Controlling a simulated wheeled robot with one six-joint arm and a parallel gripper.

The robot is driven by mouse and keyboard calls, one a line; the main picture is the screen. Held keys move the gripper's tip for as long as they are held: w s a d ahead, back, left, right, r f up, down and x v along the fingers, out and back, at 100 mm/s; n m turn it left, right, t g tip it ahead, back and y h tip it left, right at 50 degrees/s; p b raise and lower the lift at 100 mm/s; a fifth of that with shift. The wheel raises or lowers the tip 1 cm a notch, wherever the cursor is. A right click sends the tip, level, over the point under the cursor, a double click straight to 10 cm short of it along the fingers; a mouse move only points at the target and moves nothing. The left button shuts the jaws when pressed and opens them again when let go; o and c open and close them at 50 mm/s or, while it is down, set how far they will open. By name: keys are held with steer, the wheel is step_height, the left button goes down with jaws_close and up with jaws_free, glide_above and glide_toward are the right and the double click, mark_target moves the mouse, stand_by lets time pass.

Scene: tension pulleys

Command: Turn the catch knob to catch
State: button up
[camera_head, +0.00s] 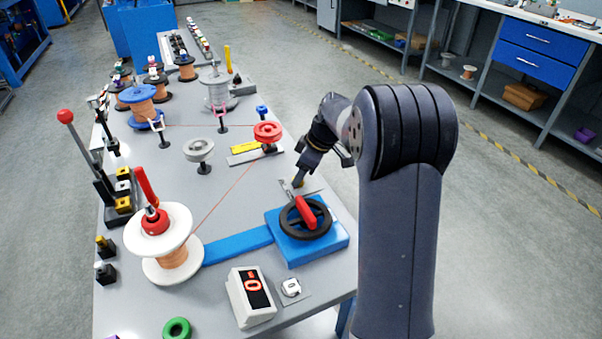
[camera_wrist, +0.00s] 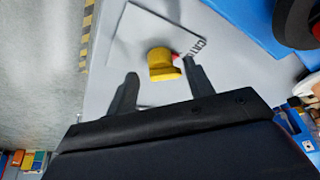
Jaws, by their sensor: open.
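The catch knob (camera_wrist: 161,63) is a yellow knob on a pale plate (camera_wrist: 130,45) with partly visible lettering, seen in the wrist view. It also shows small in the head view (camera_head: 299,182), just below my gripper (camera_head: 307,170). In the wrist view my gripper (camera_wrist: 157,88) is open, with one dark finger left of the knob and the other close to its right side. The knob lies ahead of and between the fingertips; I cannot tell whether the right finger touches it. A small red mark shows beside the knob.
A blue base with a black handwheel and red handle (camera_head: 306,217) stands close to the knob. A white spool (camera_head: 165,240) feeds a thin red line to a red pulley (camera_head: 267,133). A display box (camera_head: 251,297) stands near the front. The table edge is close on the right.

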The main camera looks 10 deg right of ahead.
steer(key=p+v, duration=0.1)
steer(key=v, duration=0.8)
steer(key=shift+r, duration=0.2)
steer(key=shift+d, duration=0.1)
steer(key=b+x, duration=0.1)
steer(key=x, duration=0.9)
steer(key=shift+a+f, duration=0.25)
steer(key=shift+f, duration=0.15)
steer(key=shift+m, duration=0.3)
